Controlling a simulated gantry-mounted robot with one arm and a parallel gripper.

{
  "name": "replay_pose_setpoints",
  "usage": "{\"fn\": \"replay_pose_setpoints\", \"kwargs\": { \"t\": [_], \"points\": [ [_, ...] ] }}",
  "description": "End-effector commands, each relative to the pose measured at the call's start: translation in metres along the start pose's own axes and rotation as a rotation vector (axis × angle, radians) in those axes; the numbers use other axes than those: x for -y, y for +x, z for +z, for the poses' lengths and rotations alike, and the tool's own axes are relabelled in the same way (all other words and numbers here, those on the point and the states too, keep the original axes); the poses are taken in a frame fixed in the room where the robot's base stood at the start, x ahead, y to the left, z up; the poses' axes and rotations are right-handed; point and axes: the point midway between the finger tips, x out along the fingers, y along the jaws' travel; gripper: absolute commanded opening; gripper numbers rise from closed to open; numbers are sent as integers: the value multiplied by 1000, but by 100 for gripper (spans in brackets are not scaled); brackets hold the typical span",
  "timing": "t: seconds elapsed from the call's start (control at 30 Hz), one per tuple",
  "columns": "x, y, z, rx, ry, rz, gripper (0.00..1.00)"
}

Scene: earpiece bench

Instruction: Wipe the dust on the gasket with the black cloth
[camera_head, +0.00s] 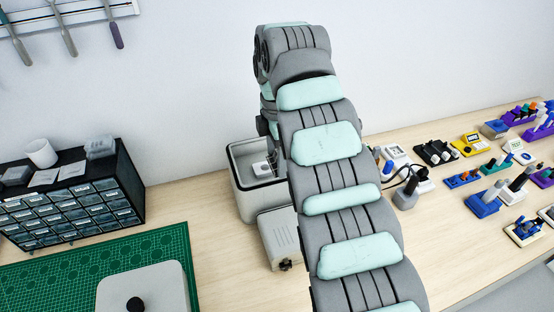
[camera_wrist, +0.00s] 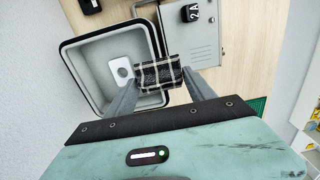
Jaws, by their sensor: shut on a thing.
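My gripper (camera_wrist: 160,76) is shut on a folded black cloth (camera_wrist: 158,73) with white check lines in the wrist view. The cloth is over the right rim of an open grey box (camera_wrist: 72,88). I cannot tell whether it touches the rim. A dark line, which looks like the gasket (camera_wrist: 66,64), runs around the box's rim; part of it is hidden by the cloth and fingers. I cannot make out dust on it. In the head view the box (camera_head: 236,186) stands behind my arm, which hides my gripper and the cloth.
A small white device (camera_wrist: 122,70) lies inside the box. A grey case marked 2A (camera_wrist: 190,35) stands beside it. In the head view, a drawer cabinet (camera_head: 75,205) and green mat (camera_head: 60,275) are left; a charger-like grey block (camera_head: 404,199) and several small coloured items are right.

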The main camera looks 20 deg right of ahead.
Motion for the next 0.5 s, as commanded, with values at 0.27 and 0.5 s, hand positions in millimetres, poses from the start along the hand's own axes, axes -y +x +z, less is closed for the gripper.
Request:
{"fn": "replay_pose_setpoints", "kwargs": {
  "t": [0.27,0.5],
  "points": [
    [0,-10,0,-1,-1,-2,30],
    [0,-14,-1,-1,-1,-1,30]
  ]
}}
